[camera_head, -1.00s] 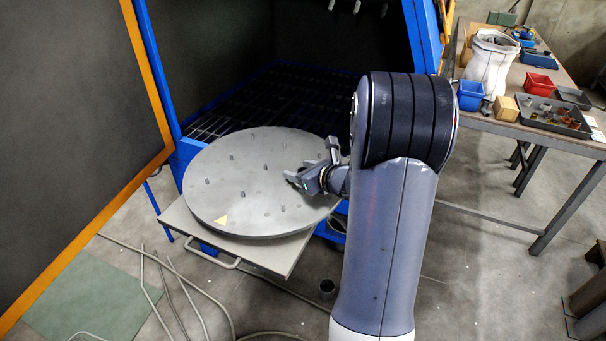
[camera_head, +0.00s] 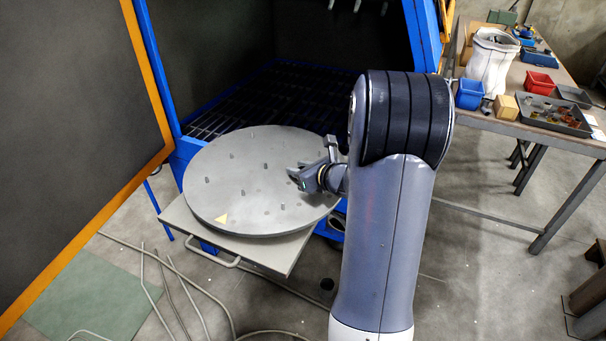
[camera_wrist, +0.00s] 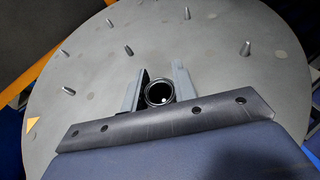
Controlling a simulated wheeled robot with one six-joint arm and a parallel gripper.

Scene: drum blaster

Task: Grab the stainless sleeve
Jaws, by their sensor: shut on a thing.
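The stainless sleeve (camera_wrist: 160,94) shows in the wrist view as a short ring with a bright rim and a dark bore, seen from above. My gripper (camera_wrist: 158,84) is shut on it, with one finger on each side. In the head view my gripper (camera_head: 296,178) is low over the right part of the round grey turntable (camera_head: 232,192). The sleeve cannot be made out there. I cannot tell whether the sleeve touches the turntable.
Several short upright pegs (camera_wrist: 127,50) stand on the turntable around my gripper. The blue-framed blast cabinet (camera_head: 270,95) is behind it. Hoses (camera_head: 185,285) lie on the floor in front. A workbench (camera_head: 545,133) with bins stands at the right.

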